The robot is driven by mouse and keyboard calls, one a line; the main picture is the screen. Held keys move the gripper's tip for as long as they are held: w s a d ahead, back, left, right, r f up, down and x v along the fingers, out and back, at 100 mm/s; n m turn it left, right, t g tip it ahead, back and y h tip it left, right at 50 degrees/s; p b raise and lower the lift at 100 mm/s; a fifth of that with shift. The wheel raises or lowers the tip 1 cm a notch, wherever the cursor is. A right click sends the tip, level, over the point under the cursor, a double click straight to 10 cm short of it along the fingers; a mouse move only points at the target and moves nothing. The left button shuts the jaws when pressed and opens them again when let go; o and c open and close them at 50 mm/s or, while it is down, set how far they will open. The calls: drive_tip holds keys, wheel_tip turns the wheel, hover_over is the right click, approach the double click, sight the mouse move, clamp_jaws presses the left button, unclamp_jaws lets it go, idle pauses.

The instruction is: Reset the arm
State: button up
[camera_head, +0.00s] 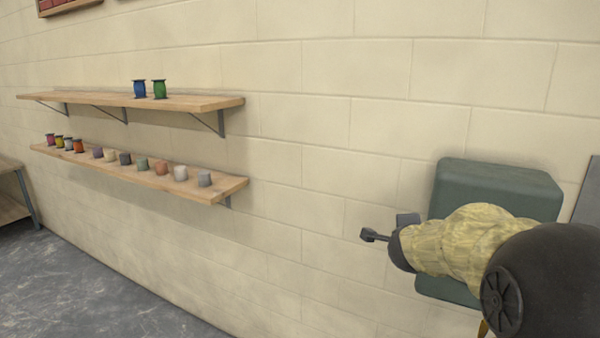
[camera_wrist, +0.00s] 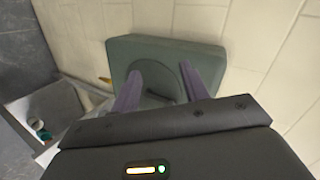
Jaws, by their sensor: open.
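My arm reaches in from the right edge in the head view. My gripper (camera_head: 388,228) is at its end, in front of the block wall and beside a dark green box-like fixture (camera_head: 500,185). In the wrist view my gripper (camera_wrist: 158,78) has its two fingers apart with nothing held between them. The green fixture (camera_wrist: 135,48) lies beyond the fingers in that view. My arm hides part of the fixture in the head view.
Two wooden shelves hang on the wall. The upper shelf (camera_head: 205,103) holds a blue spool (camera_head: 140,89) and a green spool (camera_head: 159,89). The lower shelf (camera_head: 225,187) holds several spools and small tubs (camera_head: 204,178). A table (camera_head: 12,205) stands far left. The grey floor (camera_head: 90,285) is clear.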

drive_tip(key=s+a+f+n+g+y, duration=0.3)
drive_tip(key=s+a+f+n+y, duration=0.2)
drive_tip(key=s+a+f+n, duration=0.5)
drive_tip(key=s+f+n+g, duration=0.3)
drive_tip(key=s+f+n, duration=0.1)
drive_tip(key=s, duration=0.4)
drive_tip(key=s+f+n+g, duration=0.3)
drive_tip(key=s+f+n, duration=0.2)
drive_tip(key=s, duration=0.3)
drive_tip(key=shift+n, duration=0.4)
drive_tip(key=shift+w+f, duration=0.1)
drive_tip(key=shift+c, duration=1)
